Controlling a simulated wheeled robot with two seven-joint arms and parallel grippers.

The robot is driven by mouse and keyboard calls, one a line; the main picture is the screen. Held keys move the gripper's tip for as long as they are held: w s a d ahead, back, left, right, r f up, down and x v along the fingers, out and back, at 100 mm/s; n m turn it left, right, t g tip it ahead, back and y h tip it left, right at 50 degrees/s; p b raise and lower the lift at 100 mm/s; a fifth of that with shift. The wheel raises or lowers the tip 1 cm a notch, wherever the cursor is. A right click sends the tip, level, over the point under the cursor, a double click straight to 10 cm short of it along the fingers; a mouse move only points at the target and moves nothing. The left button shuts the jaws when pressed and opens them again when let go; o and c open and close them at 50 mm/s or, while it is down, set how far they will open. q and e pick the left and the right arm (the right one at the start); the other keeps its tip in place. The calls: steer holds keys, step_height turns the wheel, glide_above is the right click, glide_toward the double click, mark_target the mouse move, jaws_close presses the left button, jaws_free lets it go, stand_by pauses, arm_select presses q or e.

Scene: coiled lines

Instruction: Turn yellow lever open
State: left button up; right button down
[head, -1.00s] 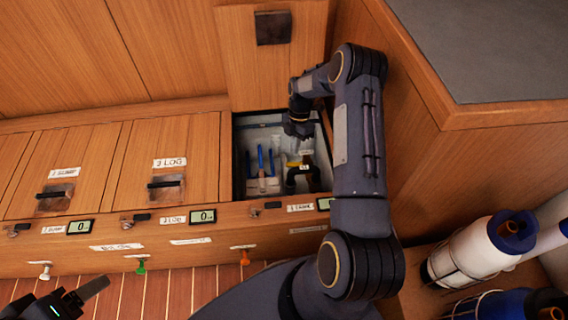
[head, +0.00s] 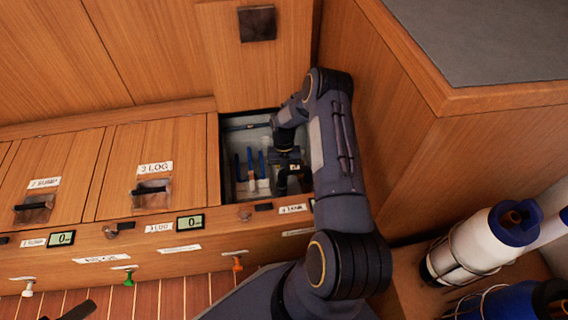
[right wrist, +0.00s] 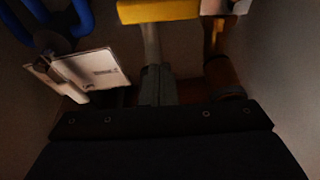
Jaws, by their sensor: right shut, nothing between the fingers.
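The yellow lever (right wrist: 158,11) shows as a bright yellow bar at the top edge of the right wrist view. In the head view it is hidden by my right gripper and arm. Only a dark tip of my left gripper (head: 78,311) shows at the bottom left of the head view.
Blue-handled valves (head: 250,160) and a white label plate (right wrist: 90,72) are left of the gripper. The compartment walls (head: 229,150) are close around it. A closed lid marked LOG (head: 160,150) is to the left. A wooden corner cabinet (head: 400,150) is to the right.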

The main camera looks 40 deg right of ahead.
steer(key=w+d, duration=0.1)
steer(key=w+d+b, duration=0.1)
steer(key=w, duration=0.1)
steer(key=shift+w+d+f, duration=0.1)
steer(key=shift+f, duration=0.1)
steer(key=shift+b, duration=0.35)
steer(key=shift+w+d+m, duration=0.1)
steer(key=shift+w+m, duration=0.1)
steer(key=shift+m, duration=0.6)
